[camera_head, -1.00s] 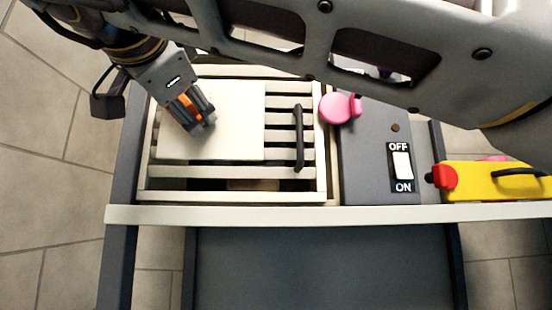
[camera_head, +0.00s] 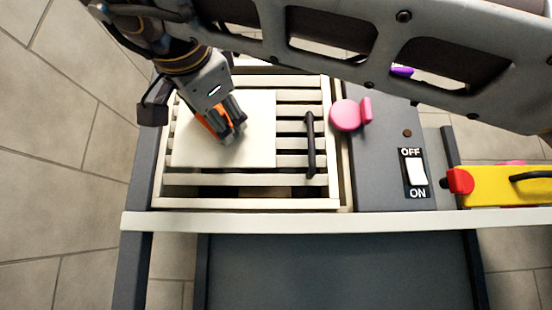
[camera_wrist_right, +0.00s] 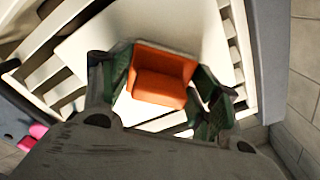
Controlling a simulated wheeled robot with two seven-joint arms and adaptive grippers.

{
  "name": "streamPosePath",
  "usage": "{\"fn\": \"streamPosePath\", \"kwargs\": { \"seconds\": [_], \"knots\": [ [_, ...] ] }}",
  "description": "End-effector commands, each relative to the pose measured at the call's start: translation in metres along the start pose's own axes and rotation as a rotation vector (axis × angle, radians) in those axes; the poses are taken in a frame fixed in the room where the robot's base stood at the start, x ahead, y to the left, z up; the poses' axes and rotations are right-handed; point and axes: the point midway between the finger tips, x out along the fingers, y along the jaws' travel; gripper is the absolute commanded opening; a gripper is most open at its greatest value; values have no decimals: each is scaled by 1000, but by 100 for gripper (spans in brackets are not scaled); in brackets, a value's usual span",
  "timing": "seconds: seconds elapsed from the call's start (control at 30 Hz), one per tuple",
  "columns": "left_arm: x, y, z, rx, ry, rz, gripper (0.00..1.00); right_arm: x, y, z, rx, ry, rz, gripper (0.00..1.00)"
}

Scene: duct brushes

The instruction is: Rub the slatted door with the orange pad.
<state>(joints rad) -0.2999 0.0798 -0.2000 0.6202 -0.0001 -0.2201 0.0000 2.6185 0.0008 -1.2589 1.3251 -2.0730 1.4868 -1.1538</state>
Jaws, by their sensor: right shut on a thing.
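The slatted door (camera_head: 292,97) lies face up, with cream slats, a smooth pale square panel (camera_head: 250,155) over its left and middle part, and a black bar handle (camera_head: 311,145) at its right. My right gripper (camera_head: 228,122), whose arm crosses the head view from the right, is over the panel. It is shut on the orange pad (camera_wrist_right: 162,75), which sits between the fingers in the right wrist view. Only a sliver of the pad shows in the head view. I cannot tell whether the pad touches the panel. My left gripper is not in view.
Right of the door are a pink knob (camera_head: 346,115) and a grey panel with an OFF/ON switch (camera_head: 415,172). A yellow case (camera_head: 500,186) with a red end is farther right. A pale rail (camera_head: 330,222) runs along the front edge. My right arm hides much of the far side.

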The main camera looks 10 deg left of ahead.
Motion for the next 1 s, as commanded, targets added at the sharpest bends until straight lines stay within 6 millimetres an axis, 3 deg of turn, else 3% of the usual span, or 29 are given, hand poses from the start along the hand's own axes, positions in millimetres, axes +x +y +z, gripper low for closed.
{"fn": "streamPosePath", "kwargs": {
  "seconds": [0.5,1.0],
  "knots": [
    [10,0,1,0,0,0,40,1,20,-19,1,0,1,43],
    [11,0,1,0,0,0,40,1,23,-22,0,0,1,43]
  ]
}}
